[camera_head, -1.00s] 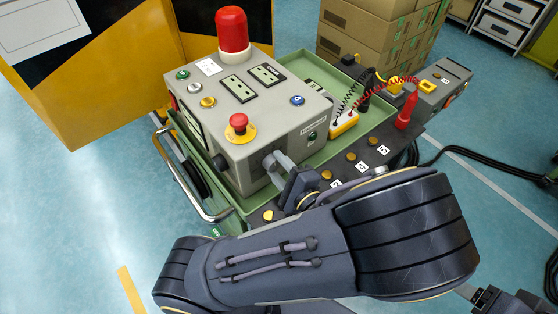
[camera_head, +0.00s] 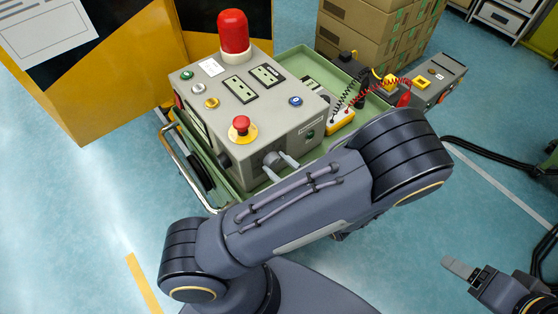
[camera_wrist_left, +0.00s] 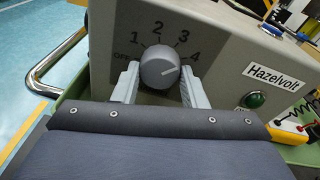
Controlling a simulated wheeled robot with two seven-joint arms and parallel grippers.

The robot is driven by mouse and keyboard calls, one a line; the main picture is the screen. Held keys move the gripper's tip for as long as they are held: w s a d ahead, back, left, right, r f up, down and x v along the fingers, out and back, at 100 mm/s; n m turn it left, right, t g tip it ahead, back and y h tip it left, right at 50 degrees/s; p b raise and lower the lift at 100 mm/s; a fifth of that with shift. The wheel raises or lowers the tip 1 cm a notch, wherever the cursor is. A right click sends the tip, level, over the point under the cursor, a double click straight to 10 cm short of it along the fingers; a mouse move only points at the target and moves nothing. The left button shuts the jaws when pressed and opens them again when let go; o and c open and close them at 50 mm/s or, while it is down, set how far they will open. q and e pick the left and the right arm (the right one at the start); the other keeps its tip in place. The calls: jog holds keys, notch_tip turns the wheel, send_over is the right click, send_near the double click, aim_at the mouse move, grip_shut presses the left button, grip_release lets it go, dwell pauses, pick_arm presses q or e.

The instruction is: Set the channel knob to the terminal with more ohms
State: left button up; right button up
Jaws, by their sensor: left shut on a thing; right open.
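The grey channel knob (camera_wrist_left: 160,68) is on the front face of the grey box (camera_head: 262,118), among the marks OFF, 1, 2, 3 and 4. In the head view, the left gripper (camera_head: 280,165) is at the box's front face, partly behind my arm. My right gripper (camera_head: 468,277) is open and empty at the lower right, away from the box. The terminals are hidden behind my left arm.
A yellow meter (camera_head: 341,117) stands right of the box, with black and red coiled leads. A red probe (camera_head: 404,98) is upright beside a grey unit (camera_head: 438,78). The box carries a red emergency button (camera_head: 240,124) and a red lamp (camera_head: 234,32). Cartons (camera_head: 372,35) stand behind.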

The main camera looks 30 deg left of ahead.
pick_arm(q)
jog(key=m+p, duration=0.1)
jog(key=m, duration=0.1)
jog(key=m+p, duration=0.1)
jog(key=m, duration=0.1)
jog(key=shift+m+g+y, duration=0.3)
jog(key=shift+m, duration=0.1)
jog(key=m+p, duration=0.1)
jog(key=m, duration=0.3)
jog(key=shift+s+f+m+y, duration=0.1)
jog(key=shift+m+y, duration=0.3)
jog(key=shift+p, duration=0.3)
jog(key=o, duration=1)
jog(key=shift+c, duration=0.2)
jog(key=b+v, duration=0.1)
jog(key=v, duration=0.5)
jog(key=shift+d+b, duration=0.3)
jog(key=shift+d, duration=0.15)
jog(key=shift+s+d, duration=0.1)
jog(key=shift+d, duration=0.35)
